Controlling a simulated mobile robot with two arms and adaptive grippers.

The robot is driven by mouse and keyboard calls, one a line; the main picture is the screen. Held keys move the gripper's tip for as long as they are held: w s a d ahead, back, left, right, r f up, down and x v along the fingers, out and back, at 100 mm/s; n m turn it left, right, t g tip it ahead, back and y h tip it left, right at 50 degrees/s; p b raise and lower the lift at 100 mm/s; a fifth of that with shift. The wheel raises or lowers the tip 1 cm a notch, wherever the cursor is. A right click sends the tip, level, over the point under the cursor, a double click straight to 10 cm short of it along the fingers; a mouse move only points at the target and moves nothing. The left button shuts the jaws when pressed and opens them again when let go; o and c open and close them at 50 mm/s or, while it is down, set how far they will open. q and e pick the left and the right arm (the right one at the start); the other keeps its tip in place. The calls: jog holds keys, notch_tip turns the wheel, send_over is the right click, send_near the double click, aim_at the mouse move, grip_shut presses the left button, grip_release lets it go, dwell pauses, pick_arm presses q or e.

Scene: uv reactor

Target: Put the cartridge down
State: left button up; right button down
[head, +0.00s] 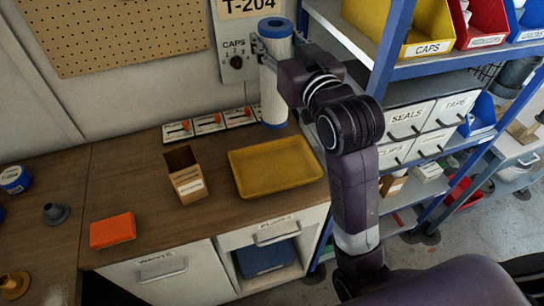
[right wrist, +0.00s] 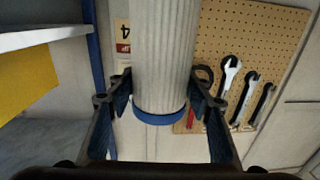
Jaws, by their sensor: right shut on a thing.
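The cartridge (head: 274,88) is a white pleated cylinder with blue end caps. It is upright at the back of the wooden counter (head: 130,160), behind the yellow tray. I cannot tell whether its lower end touches the counter. My right gripper (head: 263,50) is shut on it near its upper end, and the fingers hide part of it. In the right wrist view the cartridge (right wrist: 164,50) lies between the two fingers (right wrist: 163,95), with a blue cap close to them. My left gripper is not in view.
A yellow tray (head: 276,184), an open cardboard box (head: 187,187) and an orange block (head: 113,230) are on the counter. Small red-handled units (head: 209,124) line the wall. A blue-framed shelf (head: 400,45) with bins stands right. Bare wood lies left of the box.

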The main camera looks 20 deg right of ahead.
send_over(280, 125)
jog(key=w, duration=0.3)
notch_tip(280, 125, down, 14)
jog(key=shift+s+a+f, duration=0.1)
jog(key=shift+a+f, duration=0.05)
jog(key=shift+f, duration=0.1)
notch_tip(280, 125, down, 5)
jog(key=shift+r+p, duration=0.1)
jog(key=shift+p, duration=0.35)
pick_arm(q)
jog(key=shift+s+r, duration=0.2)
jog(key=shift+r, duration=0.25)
pick_arm(e)
jog(key=shift+f, duration=0.25)
jog(key=c, duration=1)
grip_release()
